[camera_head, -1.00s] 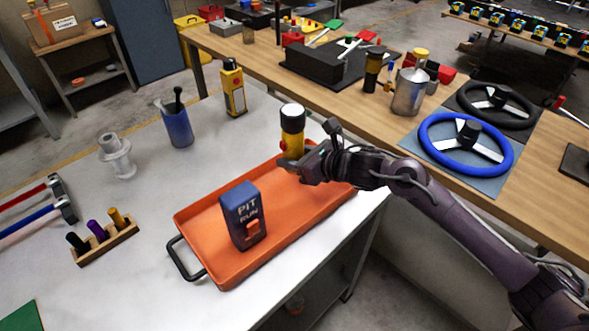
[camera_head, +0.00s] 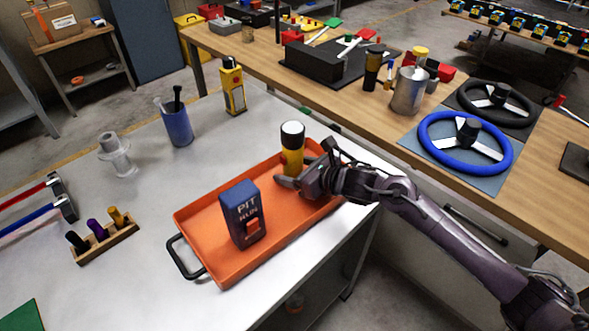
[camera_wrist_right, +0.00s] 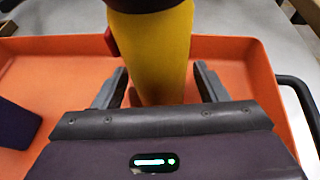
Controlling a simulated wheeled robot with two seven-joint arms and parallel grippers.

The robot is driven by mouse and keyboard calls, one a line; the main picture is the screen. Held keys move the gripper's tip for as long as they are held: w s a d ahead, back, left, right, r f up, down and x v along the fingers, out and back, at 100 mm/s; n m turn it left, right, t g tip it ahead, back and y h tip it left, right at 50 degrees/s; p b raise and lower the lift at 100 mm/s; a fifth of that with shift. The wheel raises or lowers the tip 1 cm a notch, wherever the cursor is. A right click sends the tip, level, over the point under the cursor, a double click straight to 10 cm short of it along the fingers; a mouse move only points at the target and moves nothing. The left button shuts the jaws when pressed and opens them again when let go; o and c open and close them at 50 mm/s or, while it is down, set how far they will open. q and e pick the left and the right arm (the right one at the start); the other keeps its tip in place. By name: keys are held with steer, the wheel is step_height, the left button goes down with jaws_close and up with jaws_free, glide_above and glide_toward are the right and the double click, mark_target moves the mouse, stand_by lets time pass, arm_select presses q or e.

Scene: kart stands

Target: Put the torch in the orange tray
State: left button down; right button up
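The torch (camera_head: 292,160), yellow with a black head and pale lens, stands upright in the far part of the orange tray (camera_head: 187,228). My right gripper (camera_head: 303,165) is open around it, low over the tray. In the right wrist view, the torch's yellow body (camera_wrist_right: 162,55) stands between the two fingers, with gaps on both sides. Its top is cut off there. The tray (camera_wrist_right: 245,60) lies beneath on the pale bench. My left gripper is not in view.
A dark blue "PIT RUN" box (camera_head: 242,215) stands in the tray's near part. A blue cup (camera_head: 177,127), a yellow box (camera_head: 234,90), a grey spool (camera_head: 115,155) and a wooden rack (camera_head: 105,240) stand on the bench. A wooden table with steering wheels (camera_head: 465,140) is behind my arm.

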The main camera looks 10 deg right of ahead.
steer(key=shift+r, duration=0.2)
steer(key=shift+s+d, duration=0.15)
steer(key=shift+d, duration=0.05)
steer(key=b+v, duration=0.1)
steer(key=v, duration=0.9)
steer(key=shift+s+d, duration=0.15)
steer(key=shift+s+d+r, duration=0.25)
steer(key=shift+s+r, duration=0.1)
steer(key=shift+s, duration=0.1)
